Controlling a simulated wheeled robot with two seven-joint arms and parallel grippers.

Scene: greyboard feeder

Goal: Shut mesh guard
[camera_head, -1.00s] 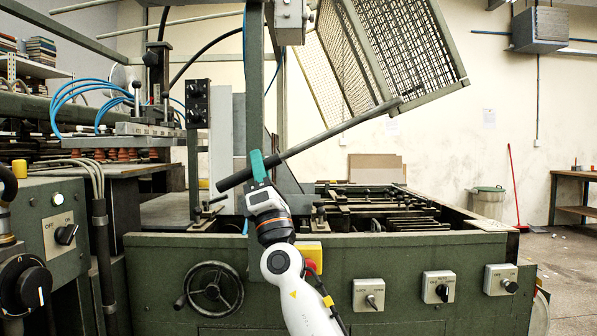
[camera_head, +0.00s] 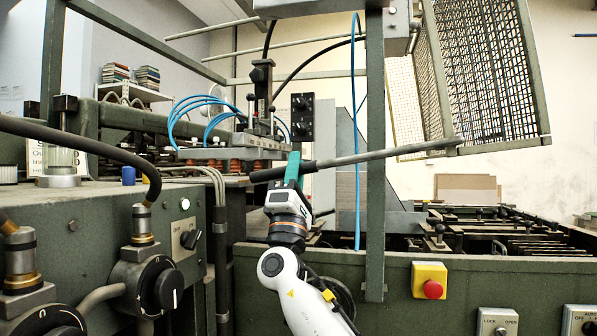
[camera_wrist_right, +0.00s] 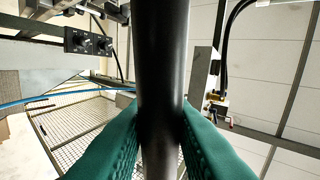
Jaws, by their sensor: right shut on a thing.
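The mesh guard (camera_head: 492,85), a green frame with wire mesh, hangs raised at the upper right of the head view, above the machine bed. A long grey bar (camera_head: 390,154) runs left from its lower edge to a black handle (camera_head: 265,175). My right gripper (camera_head: 293,170) is shut around this handle, with its teal fingers on both sides. In the right wrist view the black handle (camera_wrist_right: 161,55) passes between the teal fingers (camera_wrist_right: 160,130), and mesh (camera_wrist_right: 85,125) shows behind it. The guard's top is cut off. My left gripper is not in view.
A green post (camera_head: 375,200) stands between the handle and the guard. The open machine bed (camera_head: 480,235) lies below the guard. A yellow box with a red button (camera_head: 430,282) is on the front panel. Control cabinets with knobs (camera_head: 165,287) fill the lower left.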

